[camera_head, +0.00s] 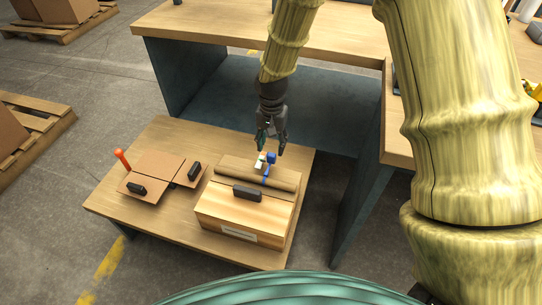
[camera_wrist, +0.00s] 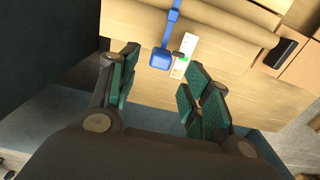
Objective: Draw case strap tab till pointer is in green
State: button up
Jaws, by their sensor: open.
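A wooden case (camera_head: 241,214) stands on the low wooden table, with a rolled brown bundle (camera_head: 255,172) across its top. A blue strap (camera_head: 265,179) runs over the bundle and ends in a blue tab (camera_head: 271,157). In the wrist view the blue tab (camera_wrist: 160,59) hangs beside a white gauge strip (camera_wrist: 185,55) with coloured marks; a small dark pointer sits near its green mark, but I cannot tell whether it is in it. My gripper (camera_head: 270,148) is open and empty just above the tab; in the wrist view its fingers (camera_wrist: 158,92) stand apart, short of the tab.
A flat brown box (camera_head: 158,175) with black handles and an orange-red knob (camera_head: 122,159) lies to the left on the low table (camera_head: 140,218). A taller workbench (camera_head: 205,32) with dark panels stands close behind and to the right.

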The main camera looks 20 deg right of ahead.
aim_at(271, 154)
jog(key=shift+f+b, duration=0.45)
jog(key=shift+f, duration=2.5)
jog(key=shift+c, duration=0.4)
grip_shut()
